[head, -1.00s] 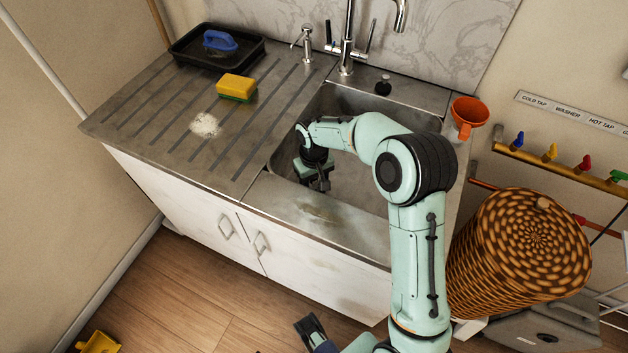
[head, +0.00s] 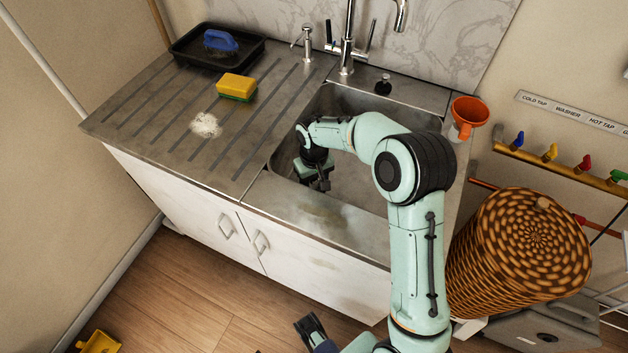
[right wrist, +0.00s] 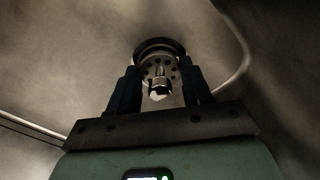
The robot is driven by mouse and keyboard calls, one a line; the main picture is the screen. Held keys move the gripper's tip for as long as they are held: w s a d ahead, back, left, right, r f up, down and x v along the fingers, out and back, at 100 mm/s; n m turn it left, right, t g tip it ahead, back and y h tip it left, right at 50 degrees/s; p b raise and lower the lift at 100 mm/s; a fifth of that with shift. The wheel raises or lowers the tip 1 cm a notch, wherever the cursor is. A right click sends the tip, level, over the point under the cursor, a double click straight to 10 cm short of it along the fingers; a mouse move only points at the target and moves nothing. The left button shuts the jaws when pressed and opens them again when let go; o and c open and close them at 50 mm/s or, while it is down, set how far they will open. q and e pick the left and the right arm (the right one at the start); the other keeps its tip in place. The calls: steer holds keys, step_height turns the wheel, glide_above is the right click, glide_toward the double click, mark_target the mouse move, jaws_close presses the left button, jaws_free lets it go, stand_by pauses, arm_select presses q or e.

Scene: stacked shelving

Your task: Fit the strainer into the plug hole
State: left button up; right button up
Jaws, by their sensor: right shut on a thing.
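The strainer (right wrist: 158,68) is a round metal disc with holes and a small knob, seen between the fingers of my right gripper (right wrist: 160,92) in the right wrist view. The gripper is shut on its knob. A dark ring (right wrist: 160,44) surrounds the far side of the disc; I cannot tell whether it is the plug hole or the strainer's own rim, nor whether the strainer is seated. In the head view my right gripper (head: 322,186) points down inside the sink basin (head: 352,102), and the strainer is hidden there. My left gripper (head: 312,327) is low at the bottom, its jaws unclear.
The basin walls surround my right gripper. A tap (head: 347,50) and a black plug-like knob (head: 383,84) stand behind. The drainer holds a sponge (head: 237,86) and a black tray (head: 190,58). An orange funnel (head: 470,112) and a wicker basket (head: 515,255) are right.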

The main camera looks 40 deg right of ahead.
arm_select(q)
steer(key=shift+f, duration=0.25)
steer(key=shift+r, duration=0.1)
steer(key=shift+r, duration=0.4)
stand_by(2.7)
steer(key=shift+w+r+p, duration=0.1)
steer(key=shift+r+p, duration=0.3)
steer(key=shift+p, duration=0.25)
stand_by(2.3)
steer(key=shift+r+p, duration=0.25)
steer(key=shift+p, duration=0.05)
steer(key=shift+w, duration=0.15)
